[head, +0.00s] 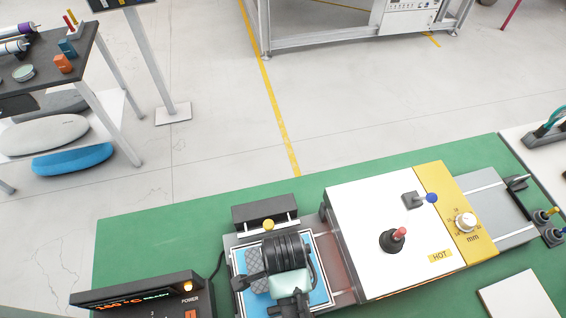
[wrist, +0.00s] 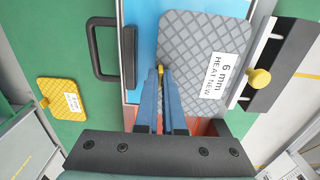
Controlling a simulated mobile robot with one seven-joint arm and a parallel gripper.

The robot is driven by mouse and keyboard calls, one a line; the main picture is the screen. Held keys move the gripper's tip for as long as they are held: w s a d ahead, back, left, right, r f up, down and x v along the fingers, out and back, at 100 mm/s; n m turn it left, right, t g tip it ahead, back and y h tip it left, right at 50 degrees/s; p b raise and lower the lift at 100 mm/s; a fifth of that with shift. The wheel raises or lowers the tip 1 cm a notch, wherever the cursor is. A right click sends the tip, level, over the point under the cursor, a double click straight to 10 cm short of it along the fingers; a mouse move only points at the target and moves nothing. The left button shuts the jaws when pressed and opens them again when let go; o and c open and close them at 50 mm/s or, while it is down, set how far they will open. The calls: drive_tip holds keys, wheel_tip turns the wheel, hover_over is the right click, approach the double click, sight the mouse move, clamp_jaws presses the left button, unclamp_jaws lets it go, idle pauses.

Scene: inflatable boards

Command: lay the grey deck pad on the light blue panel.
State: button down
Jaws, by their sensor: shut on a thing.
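The grey deck pad (wrist: 200,45) has a diamond pattern and a white label reading "6 mm HEAT NEW". My gripper (wrist: 162,75) is shut on it near its edge, by a small yellow piece between the fingertips. The light blue panel (wrist: 143,42) shows beside and beyond the pad, which covers much of it. In the head view my gripper (head: 288,283) is over the panel (head: 318,293), which lies in a framed bed. Part of the pad (head: 258,284) shows left of my gripper. I cannot tell whether the pad touches the panel.
A black bar with a yellow knob (head: 268,224) stands along the bed's far edge. A black handle (wrist: 93,48) and a yellow labelled pad (wrist: 62,99) are to the left in the wrist view. A white machine marked HOT (head: 378,215) stands to the right; a control box (head: 140,295) is left.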

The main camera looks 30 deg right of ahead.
drive_tip(key=shift+f, duration=2.2)
drive_tip(key=shift+f, duration=0.2)
drive_tip(key=c, duration=1)
unclamp_jaws()
drive_tip(key=shift+r, duration=0.1)
